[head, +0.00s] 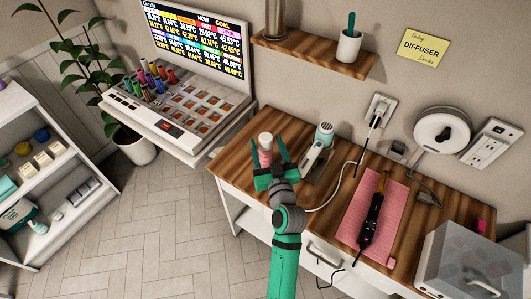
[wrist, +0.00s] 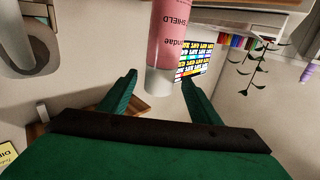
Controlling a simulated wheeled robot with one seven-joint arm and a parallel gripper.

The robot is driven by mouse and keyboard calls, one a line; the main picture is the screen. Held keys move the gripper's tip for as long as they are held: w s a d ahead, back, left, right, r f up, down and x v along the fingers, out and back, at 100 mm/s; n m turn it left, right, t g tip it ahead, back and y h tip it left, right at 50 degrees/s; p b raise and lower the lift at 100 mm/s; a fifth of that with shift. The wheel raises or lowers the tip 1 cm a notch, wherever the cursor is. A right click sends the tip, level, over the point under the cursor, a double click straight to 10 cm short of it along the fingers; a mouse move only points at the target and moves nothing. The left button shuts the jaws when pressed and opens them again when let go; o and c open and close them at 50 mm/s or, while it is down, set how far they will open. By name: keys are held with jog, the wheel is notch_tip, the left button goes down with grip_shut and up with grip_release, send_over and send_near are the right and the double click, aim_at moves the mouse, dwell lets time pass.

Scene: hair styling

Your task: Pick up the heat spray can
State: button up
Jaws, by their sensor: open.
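The heat spray can is a pink cylinder with a pale cap (head: 265,150), standing upright near the left end of the wooden counter in the head view. In the wrist view the can (wrist: 176,38) shows upside down, with "SHIELD" lettering and its pale end between and just ahead of the fingers. My green gripper (head: 269,160) is open at the can, one finger to each side. In the wrist view the gripper (wrist: 159,80) shows clear gaps beside both fingers. The can's lower part is hidden behind my gripper in the head view.
A white hair dryer (head: 318,150) rests in a holder just right of the can, its cord running along the counter (head: 340,170). A black styling iron (head: 372,215) lies on a pink mat (head: 398,205). A shelf (head: 315,52) hangs above. A screen (head: 195,40) stands at the left.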

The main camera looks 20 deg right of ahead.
jog(key=w, duration=0.6)
jog(key=shift+d+f, duration=0.15)
jog(key=shift+d, duration=0.25)
jog(key=c, duration=1.4)
grip_shut()
jog(key=shift+w, duration=0.1)
